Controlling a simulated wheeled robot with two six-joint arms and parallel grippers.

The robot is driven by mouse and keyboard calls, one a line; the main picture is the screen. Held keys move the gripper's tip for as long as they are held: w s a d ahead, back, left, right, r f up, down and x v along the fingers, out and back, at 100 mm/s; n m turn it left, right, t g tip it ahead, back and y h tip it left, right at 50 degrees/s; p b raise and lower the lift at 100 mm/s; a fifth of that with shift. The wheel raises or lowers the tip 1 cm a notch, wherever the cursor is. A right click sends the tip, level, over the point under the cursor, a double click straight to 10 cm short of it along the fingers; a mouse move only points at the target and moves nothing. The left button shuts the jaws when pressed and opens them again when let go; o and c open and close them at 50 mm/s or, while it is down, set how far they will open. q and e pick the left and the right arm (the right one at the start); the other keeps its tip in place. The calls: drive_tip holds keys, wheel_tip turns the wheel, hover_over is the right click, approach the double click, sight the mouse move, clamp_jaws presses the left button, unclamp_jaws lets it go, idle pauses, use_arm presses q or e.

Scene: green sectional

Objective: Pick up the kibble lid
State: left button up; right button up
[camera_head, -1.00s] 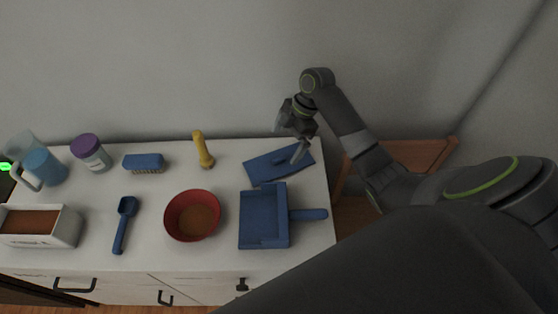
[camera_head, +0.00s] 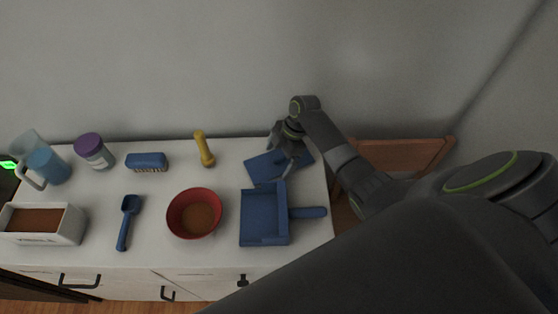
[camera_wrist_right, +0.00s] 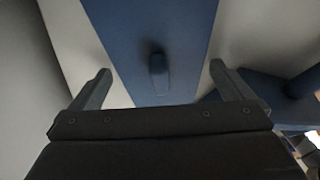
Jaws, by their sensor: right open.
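The kibble lid (camera_head: 262,168) is a flat blue rectangular plate lying on the white counter, near the back right. In the right wrist view the lid (camera_wrist_right: 130,40) runs across the middle, with a small raised blue handle (camera_wrist_right: 158,72) at its centre. My right gripper (camera_head: 281,161) is over the lid and hides part of it in the head view. In the wrist view its two fingers (camera_wrist_right: 160,88) are wide apart, one on each side of the handle, with nothing between them gripped. My left gripper is not in view.
A blue dustpan (camera_head: 264,222) lies just in front of the lid. A red bowl (camera_head: 194,213), blue scoop (camera_head: 127,222), yellow-handled item (camera_head: 204,150), blue brush (camera_head: 147,161), purple-lidded jar (camera_head: 93,151), kibble box (camera_head: 68,226) and pitcher (camera_head: 46,168) stand left. A wall is close behind.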

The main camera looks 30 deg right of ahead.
drive_tip(key=shift+c, duration=0.4)
drive_tip(key=c, duration=0.8)
drive_tip(key=shift+o, duration=0.2)
drive_tip(key=shift+r, duration=0.1)
